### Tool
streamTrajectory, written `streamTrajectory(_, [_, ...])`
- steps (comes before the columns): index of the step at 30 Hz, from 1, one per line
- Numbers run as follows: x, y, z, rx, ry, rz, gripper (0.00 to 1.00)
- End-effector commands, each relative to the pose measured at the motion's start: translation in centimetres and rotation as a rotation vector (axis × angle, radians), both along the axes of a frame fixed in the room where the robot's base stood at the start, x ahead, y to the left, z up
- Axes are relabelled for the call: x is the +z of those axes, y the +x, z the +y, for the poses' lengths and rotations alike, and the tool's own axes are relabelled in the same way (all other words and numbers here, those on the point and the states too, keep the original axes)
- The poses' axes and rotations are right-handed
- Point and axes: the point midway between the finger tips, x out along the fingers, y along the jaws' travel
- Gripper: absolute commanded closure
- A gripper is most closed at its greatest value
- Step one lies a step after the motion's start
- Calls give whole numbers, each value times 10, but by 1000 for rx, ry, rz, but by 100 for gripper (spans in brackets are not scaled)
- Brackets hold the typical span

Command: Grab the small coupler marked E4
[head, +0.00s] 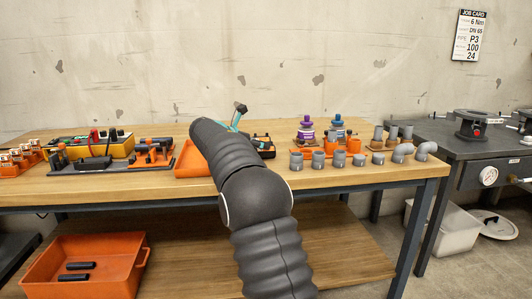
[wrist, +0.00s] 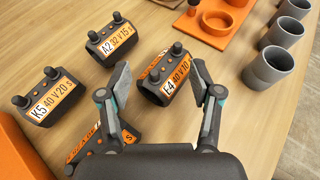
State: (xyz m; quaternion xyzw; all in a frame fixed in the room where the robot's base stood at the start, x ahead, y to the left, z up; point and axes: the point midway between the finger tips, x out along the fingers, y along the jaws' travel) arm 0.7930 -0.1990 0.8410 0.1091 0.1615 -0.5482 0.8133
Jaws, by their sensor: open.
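The small coupler marked E4 (wrist: 165,77) is a dark block with an orange-edged white label and two round knobs, lying on the wooden table in the wrist view. My gripper (wrist: 161,76) is open, with one finger to the left of E4 and the other to its right. Nothing is held between the fingers. I cannot tell how high the fingertips are above the table. In the head view my arm hides much of this area, and I cannot make out E4's label there.
Other couplers lie close by: A2 (wrist: 114,38) behind, K5 (wrist: 48,97) left, and another (wrist: 103,143) partly hidden by my gripper. Grey pipe cups (wrist: 268,66) and an orange plate (wrist: 210,28) are to the right. An orange tray (wrist: 18,150) edges the left.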

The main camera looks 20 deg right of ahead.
Motion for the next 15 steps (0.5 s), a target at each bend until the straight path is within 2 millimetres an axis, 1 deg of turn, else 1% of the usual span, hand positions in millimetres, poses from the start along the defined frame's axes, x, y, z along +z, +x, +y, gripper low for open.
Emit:
streamTrajectory(1, [0,0,0,0,0,0,43])
streamTrajectory(2, [0,0,0,0,0,0,51])
streamTrajectory(3, [0,0,0,-1,0,0,61])
streamTrajectory(5, [0,0,0,-1,0,0,76])
streamTrajectory(6, [0,0,0,-1,0,0,86])
streamTrajectory(8, [-1,0,0,-1,0,2,100])
streamTrajectory(15, [-4,0,0,-2,2,5,100])
